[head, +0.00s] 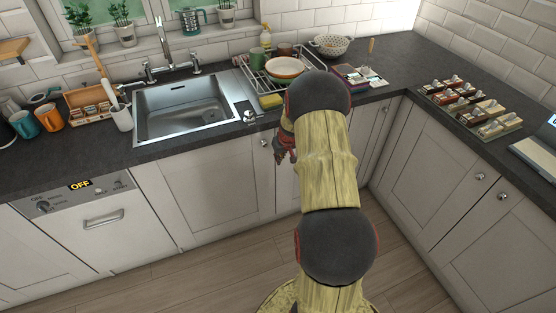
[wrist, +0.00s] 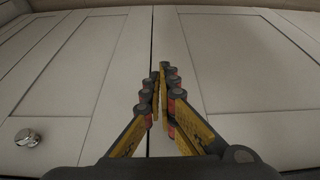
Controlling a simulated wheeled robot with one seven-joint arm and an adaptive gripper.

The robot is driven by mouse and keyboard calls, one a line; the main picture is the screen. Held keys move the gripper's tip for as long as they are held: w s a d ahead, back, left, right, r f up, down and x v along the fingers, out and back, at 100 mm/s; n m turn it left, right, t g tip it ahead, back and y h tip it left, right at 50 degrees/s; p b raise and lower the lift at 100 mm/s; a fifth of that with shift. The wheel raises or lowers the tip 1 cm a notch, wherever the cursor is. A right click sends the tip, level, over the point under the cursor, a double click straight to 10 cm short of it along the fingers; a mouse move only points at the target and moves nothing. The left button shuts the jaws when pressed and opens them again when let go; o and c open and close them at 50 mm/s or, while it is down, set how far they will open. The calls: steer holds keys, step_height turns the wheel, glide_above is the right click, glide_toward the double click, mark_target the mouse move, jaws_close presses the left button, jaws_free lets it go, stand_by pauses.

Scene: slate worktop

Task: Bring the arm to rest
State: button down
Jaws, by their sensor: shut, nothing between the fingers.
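My arm rises from the bottom of the head view and covers part of the cabinets. My gripper (head: 281,155) shows beside the arm, in front of the cabinet doors and below the worktop edge. In the wrist view my gripper (wrist: 160,85) has its fingers brought together with nothing between them. Behind it are two pale cabinet doors (wrist: 235,65) with a vertical gap, and a round metal knob (wrist: 27,138) at the left. Part of the gripper is hidden by the arm in the head view.
The slate worktop (head: 60,165) holds a sink (head: 182,108), a dish rack (head: 262,85) with crockery, a colander (head: 331,45), and a board of several small boxes (head: 470,105). A laptop (head: 535,152) stands at the right. The wooden floor (head: 190,270) is clear at the left.

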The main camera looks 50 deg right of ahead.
steer(key=shift+s+a+r, duration=0.15)
steer(key=shift+s+r, duration=0.05)
steer(key=shift+r, duration=0.15)
steer(key=s+a+m+g+y, duration=0.2)
steer(key=s+a, duration=0.5)
steer(key=a, duration=0.2)
steer(key=s+a+r+n+t, duration=0.1)
steer(key=s+a+r, duration=0.4)
steer(key=a+r, duration=0.5)
steer(key=s+a+r+n+t, duration=0.1)
steer(key=s+a+r+n, duration=0.2)
steer(key=a+r, duration=0.8)
steer(key=s+a+r+n+t, duration=0.1)
steer(key=s+a+r+n, duration=0.1)
steer(key=s+a+r, duration=0.6)
steer(key=a+r, duration=0.3)
steer(key=a, duration=0.2)
steer(key=shift+r+n+t, duration=0.15)
steer(key=shift+n+t, duration=0.15)
steer(key=shift+t, duration=0.1)
